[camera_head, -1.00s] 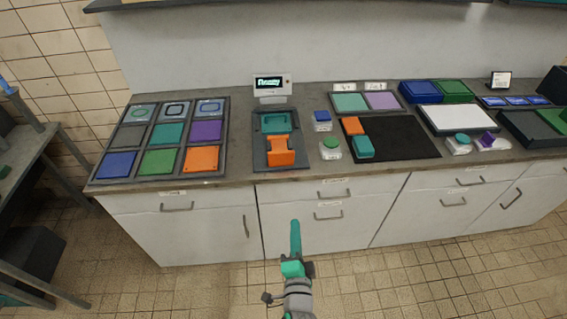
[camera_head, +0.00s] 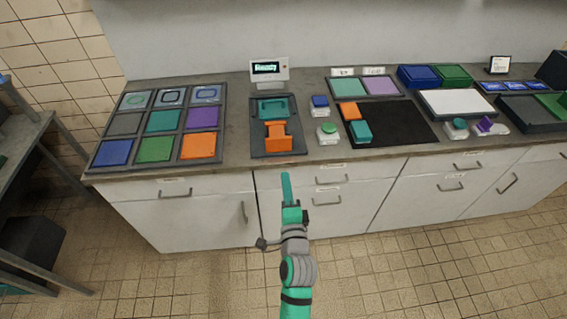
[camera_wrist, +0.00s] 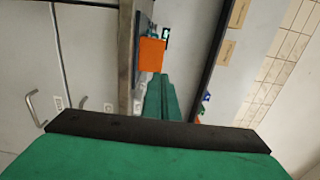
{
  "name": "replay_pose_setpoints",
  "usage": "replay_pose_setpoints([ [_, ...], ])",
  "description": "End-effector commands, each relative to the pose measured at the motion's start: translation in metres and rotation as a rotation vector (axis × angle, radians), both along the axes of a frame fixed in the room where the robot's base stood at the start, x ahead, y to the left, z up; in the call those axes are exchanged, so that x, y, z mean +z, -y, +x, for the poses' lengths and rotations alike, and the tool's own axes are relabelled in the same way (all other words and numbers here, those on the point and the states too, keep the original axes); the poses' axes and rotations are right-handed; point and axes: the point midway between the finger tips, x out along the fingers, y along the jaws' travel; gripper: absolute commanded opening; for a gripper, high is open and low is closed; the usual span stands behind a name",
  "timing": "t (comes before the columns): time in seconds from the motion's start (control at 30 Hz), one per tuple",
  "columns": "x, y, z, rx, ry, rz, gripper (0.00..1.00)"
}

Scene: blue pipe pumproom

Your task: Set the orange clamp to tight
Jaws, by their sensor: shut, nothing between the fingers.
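The orange clamp (camera_head: 277,137) sits on a dark grey fixture plate (camera_head: 258,151) on the counter, in front of a teal block (camera_head: 272,108). In the wrist view the orange clamp (camera_wrist: 151,55) shows near the top middle, beyond my fingers. My gripper (camera_head: 286,176) is shut and empty. Its teal fingers point up the picture, just in front of the counter edge, below and apart from the clamp. In the wrist view my gripper (camera_wrist: 161,90) partly covers the area below the clamp.
A small display (camera_head: 268,69) reading "Ready" stands behind the fixture. A blue button (camera_head: 320,102) and a green button (camera_head: 327,129) are to its right. A tile tray (camera_head: 158,124) lies left. A black mat (camera_head: 392,124) lies right. Drawers with handles line the counter front.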

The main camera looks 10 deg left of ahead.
Motion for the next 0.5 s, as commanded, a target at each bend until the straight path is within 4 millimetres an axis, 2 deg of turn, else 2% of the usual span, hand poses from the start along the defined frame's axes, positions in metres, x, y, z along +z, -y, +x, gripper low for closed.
replay_pose_setpoints([
  [0.5,0.002,-0.023,0.080,0.001,0.003,0.000,0.00],
])
